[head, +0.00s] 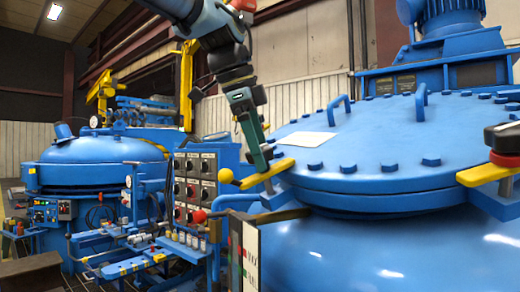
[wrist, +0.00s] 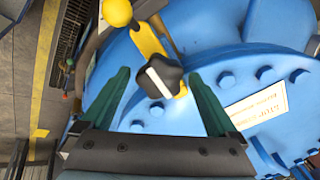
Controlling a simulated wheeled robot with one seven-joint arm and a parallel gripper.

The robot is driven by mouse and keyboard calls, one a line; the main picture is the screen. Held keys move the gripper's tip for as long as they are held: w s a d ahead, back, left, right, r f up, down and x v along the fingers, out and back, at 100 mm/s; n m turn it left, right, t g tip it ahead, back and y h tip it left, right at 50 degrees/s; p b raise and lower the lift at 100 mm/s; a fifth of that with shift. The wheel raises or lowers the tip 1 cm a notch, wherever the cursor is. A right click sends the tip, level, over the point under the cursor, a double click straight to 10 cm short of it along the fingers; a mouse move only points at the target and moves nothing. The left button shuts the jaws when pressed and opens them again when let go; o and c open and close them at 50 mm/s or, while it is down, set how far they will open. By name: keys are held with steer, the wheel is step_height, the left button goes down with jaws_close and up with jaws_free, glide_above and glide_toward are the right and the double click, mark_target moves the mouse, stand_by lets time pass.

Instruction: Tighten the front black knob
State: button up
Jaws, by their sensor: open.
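A black knob (wrist: 160,80) with a pale bar across its top sits on a yellow clamp arm (wrist: 150,42) in the wrist view. The arm ends in a yellow ball (wrist: 118,12). My gripper (wrist: 158,74) is open, its green fingers on either side of the knob, with visible gaps and no clear contact. In the head view my gripper (head: 264,160) points down at the yellow clamp arm (head: 262,174) on the lid's left edge; its fingers hide the knob there. Another black knob (head: 503,138), above a red ring, stands on a yellow clamp (head: 488,174) at the right edge.
The blue furnace lid (head: 370,135) has a ring of bolts, raised handles (head: 340,110) and a white label (head: 303,139). A control panel (head: 194,187) with several knobs stands left of the furnace. A second blue vessel (head: 85,170) is farther left.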

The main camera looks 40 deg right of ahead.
steer(key=v, duration=1)
steer(key=shift+r, duration=0.4)
steer(key=shift+a, duration=0.15)
steer(key=w+a+f+n+t+y+p, duration=0.1)
steer(key=w+a+f+n+p, duration=0.1)
steer(key=w+a+f+n, duration=0.75)
steer(key=w+a+f+n+y+p, duration=0.2)
steer(key=w+a+f+n, duration=0.5)
steer(key=f, duration=0.6)
steer(key=s+a+f+n+y+p, duration=0.1)
steer(key=s+a+f+n, duration=0.2)
steer(key=a+f, duration=0.5)
steer(key=s+a+f+n+p, duration=0.1)
steer(key=s+a+f+n, duration=0.2)
steer(key=a+f+n, duration=0.3)
steer(key=a+f, duration=0.3)
steer(key=a, duration=0.1)
steer(key=shift+a+y, duration=0.4)
steer(key=shift+s+f, duration=0.1)
